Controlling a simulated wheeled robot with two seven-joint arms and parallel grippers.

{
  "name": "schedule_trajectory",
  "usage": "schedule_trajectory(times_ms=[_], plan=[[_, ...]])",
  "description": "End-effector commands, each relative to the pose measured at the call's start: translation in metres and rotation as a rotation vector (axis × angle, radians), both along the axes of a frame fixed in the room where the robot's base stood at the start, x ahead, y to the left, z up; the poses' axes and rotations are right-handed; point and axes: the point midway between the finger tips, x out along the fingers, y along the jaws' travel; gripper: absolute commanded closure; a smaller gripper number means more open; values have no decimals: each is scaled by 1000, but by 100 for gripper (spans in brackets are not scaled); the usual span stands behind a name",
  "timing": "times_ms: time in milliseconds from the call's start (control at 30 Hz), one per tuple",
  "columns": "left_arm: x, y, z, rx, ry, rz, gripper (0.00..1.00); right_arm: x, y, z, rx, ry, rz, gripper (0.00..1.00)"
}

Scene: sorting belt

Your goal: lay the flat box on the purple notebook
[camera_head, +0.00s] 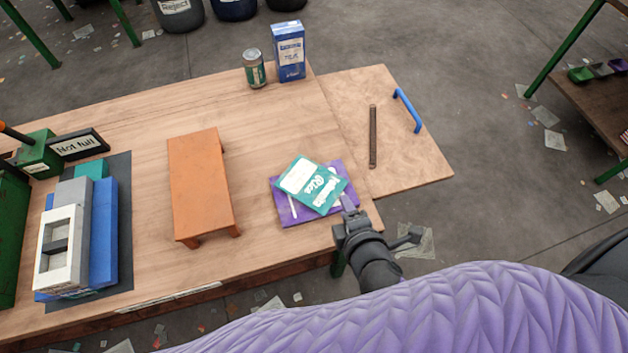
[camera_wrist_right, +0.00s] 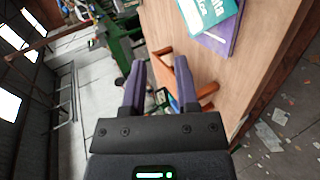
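The flat box (camera_head: 300,176), teal with white lettering, lies on the purple notebook (camera_head: 287,214) near the table's right front corner. It is turned at an angle to the notebook, and its upper edge reaches past the notebook's edge. Both also show at the top of the right wrist view, the box (camera_wrist_right: 207,10) over the notebook (camera_wrist_right: 224,42). My right gripper (camera_head: 347,203) is beside the notebook's lower right corner, apart from the box. In the right wrist view its fingers (camera_wrist_right: 159,78) are spread with nothing held between them. My left gripper is out of view.
An orange stand (camera_head: 199,182) is left of the notebook. A can (camera_head: 254,69) and a blue carton (camera_head: 289,52) stand at the back. A board with a blue handle (camera_head: 407,110) adjoins the right side. Stacked blocks (camera_head: 75,235) and a "Not full" sign (camera_head: 77,145) are left.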

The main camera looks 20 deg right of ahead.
Motion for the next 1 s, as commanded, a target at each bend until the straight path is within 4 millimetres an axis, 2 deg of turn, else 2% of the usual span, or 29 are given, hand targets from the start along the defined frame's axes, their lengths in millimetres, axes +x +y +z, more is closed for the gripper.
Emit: schedule_trajectory(times_ms=[33,100,267,333,367,467,500,567,600,700,800,833,900,1000], plan=[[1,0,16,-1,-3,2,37,-3,0,16,1,0,0,62],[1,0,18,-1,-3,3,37,-5,0,18,2,0,0,62],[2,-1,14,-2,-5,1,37,-6,0,14,2,1,0,62],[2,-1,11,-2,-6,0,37,-8,1,3,20,19,-7,62],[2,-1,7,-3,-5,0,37,-11,1,-9,42,43,-16,62],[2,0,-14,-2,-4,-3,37,-36,1,-84,195,201,-103,62],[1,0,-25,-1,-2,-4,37,-53,0,-123,279,289,-168,62],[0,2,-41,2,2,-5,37,-85,-4,-179,407,425,-299,62],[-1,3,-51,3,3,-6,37,-109,-8,-212,482,512,-402,62],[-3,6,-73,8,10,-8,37,-170,-21,-276,624,685,-685,62],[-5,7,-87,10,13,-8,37,-221,-34,-311,702,786,-941,62],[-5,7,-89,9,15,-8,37,-232,-36,-317,716,802,-1001,62],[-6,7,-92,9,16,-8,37,-250,-41,-324,736,824,-1101,62],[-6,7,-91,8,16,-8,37,-259,-43,-324,746,833,-1152,62]])
